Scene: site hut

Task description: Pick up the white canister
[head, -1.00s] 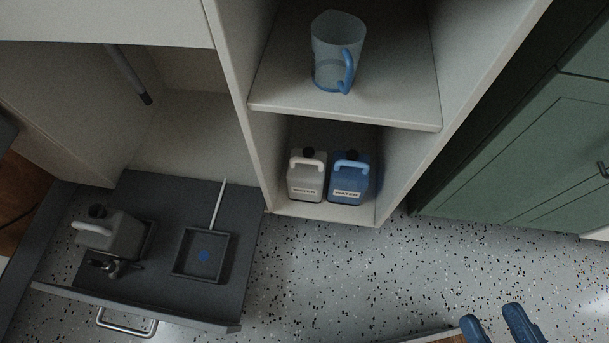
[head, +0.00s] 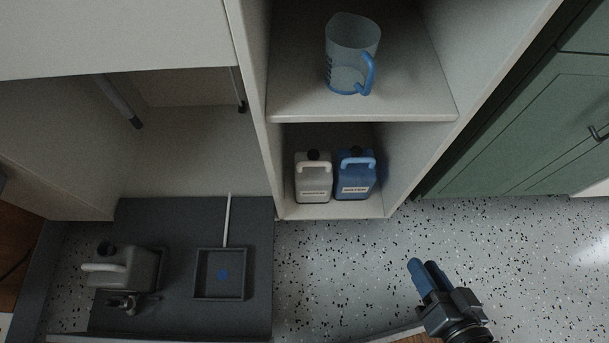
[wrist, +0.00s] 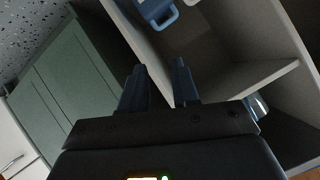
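The white canister (head: 313,182) stands upright on the lowest shelf of the open cabinet, with a dark cap, a pale handle and a label. A blue canister (head: 356,180) of the same shape stands close on its right. My gripper (head: 424,268) is in front of the cabinet, below and to the right of both canisters, apart from them. In the wrist view my gripper (wrist: 158,70) has its two fingers apart with nothing between them. The blue canister (wrist: 154,10) shows at the top edge there; I cannot make out the white canister's body.
A clear jug (head: 350,55) with a blue handle stands on the shelf above. The cabinet side panels bound the canisters. At left, an open dark drawer (head: 190,315) holds a grey canister (head: 130,262) and a square tray (head: 221,292). Speckled floor in front is clear.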

